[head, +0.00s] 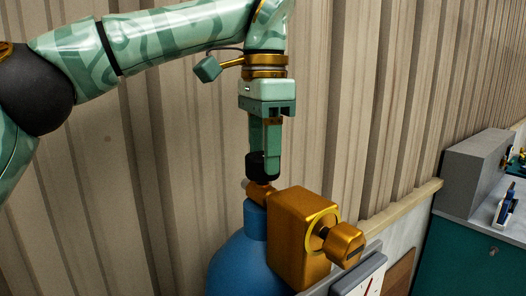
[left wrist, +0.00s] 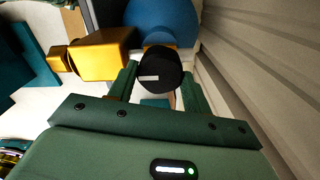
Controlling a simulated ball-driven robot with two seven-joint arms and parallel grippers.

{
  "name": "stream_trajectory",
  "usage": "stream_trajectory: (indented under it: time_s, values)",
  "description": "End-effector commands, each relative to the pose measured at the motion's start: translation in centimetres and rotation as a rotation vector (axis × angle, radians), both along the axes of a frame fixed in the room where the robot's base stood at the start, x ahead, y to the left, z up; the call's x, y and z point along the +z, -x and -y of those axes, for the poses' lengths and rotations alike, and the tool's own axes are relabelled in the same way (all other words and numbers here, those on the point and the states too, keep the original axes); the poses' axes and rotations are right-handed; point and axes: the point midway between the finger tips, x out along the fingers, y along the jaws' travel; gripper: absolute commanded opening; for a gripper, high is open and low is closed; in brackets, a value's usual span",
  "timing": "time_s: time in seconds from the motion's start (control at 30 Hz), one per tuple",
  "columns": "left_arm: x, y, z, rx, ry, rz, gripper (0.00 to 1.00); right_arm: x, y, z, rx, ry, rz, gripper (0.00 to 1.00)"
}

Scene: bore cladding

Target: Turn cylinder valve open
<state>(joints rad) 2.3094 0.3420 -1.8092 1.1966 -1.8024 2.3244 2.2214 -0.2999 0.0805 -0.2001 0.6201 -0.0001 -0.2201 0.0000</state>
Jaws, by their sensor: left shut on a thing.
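A blue cylinder (head: 236,262) stands at the lower middle of the head view, and its rounded top shows in the left wrist view (left wrist: 168,18). A brass valve stem sits on its neck, topped by a black valve knob (head: 262,164). The knob shows in the left wrist view (left wrist: 154,70) with a pale mark on its top. My left gripper (head: 263,156) points down from above and is shut on the knob, one finger on each side. A brass regulator block (head: 296,236) with a round front knob (head: 343,244) is beside the neck. My right gripper is out of view.
A corrugated beige wall (head: 150,190) runs close behind the cylinder. A gauge panel with a red needle (head: 364,281) is at the lower right. A grey box (head: 474,170) and a teal cabinet (head: 470,250) stand at the far right.

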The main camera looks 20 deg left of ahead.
Motion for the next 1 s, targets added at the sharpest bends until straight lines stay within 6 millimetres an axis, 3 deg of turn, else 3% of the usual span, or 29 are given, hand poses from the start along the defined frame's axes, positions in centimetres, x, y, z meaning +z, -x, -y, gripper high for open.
stream_trajectory:
  time_s: [0.43,0.47,0.5,0.53,1.0]
  values:
    - [0.49,-0.10,-0.09,0.016,0.004,0.013,0.26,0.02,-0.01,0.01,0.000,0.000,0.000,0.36]
    - [0.49,-0.11,-0.09,0.017,0.004,0.013,0.55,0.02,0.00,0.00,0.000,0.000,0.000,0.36]
    - [0.46,-0.09,-0.09,0.016,0.004,0.012,0.66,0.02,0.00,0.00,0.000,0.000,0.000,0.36]
    - [0.43,-0.08,-0.09,0.016,0.004,0.012,0.71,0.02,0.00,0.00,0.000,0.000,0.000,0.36]
    - [0.50,-0.03,-0.01,0.012,0.001,0.004,0.71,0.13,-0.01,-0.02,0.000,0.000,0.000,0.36]
